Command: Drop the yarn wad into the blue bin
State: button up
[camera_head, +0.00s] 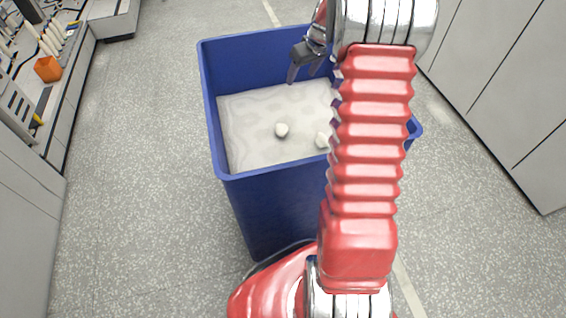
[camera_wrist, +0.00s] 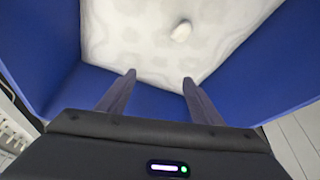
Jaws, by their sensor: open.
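The blue bin (camera_head: 270,200) stands on the floor in front of me, its inside lined with a pale, whitish fill. Two small off-white wads lie on that fill in the head view: one yarn wad (camera_head: 281,130) near the middle and another wad (camera_head: 322,140) partly hidden by my arm. The wrist view shows one wad (camera_wrist: 181,31) on the fill, beyond the fingertips; I cannot tell which of the two it is. My gripper (camera_head: 299,76) is over the bin's far part. In the wrist view my gripper (camera_wrist: 159,76) has its fingers apart, with nothing between them.
The bin's blue walls (camera_wrist: 50,45) rise around my gripper. Grey cabinets (camera_head: 510,80) stand on the right. On the left, a bench holds an orange container (camera_head: 48,69) and several pale bobbins. The speckled floor (camera_head: 140,200) left of the bin is clear.

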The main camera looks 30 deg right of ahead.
jog(key=v, duration=1.3)
jog(key=shift+r, duration=0.15)
jog(key=shift+s, duration=0.1)
dwell(0.4)
jog(key=s+a+f+m+g, duration=0.1)
jog(key=s+a+f+m, duration=0.3)
jog(key=s, duration=0.3)
jog(key=s+a+r+n+t, duration=0.1)
jog(key=s+a+r, duration=0.2)
jog(key=s+a, duration=0.7)
jog(key=s+a+r+n+t, duration=0.1)
jog(key=s+a+r+n, duration=0.1)
jog(key=s+a, duration=0.7)
jog(key=a+r, duration=0.1)
jog(key=a, duration=0.6)
jog(key=shift+s+a+r+n, duration=0.3)
jog(key=shift+s+a+r, duration=0.05)
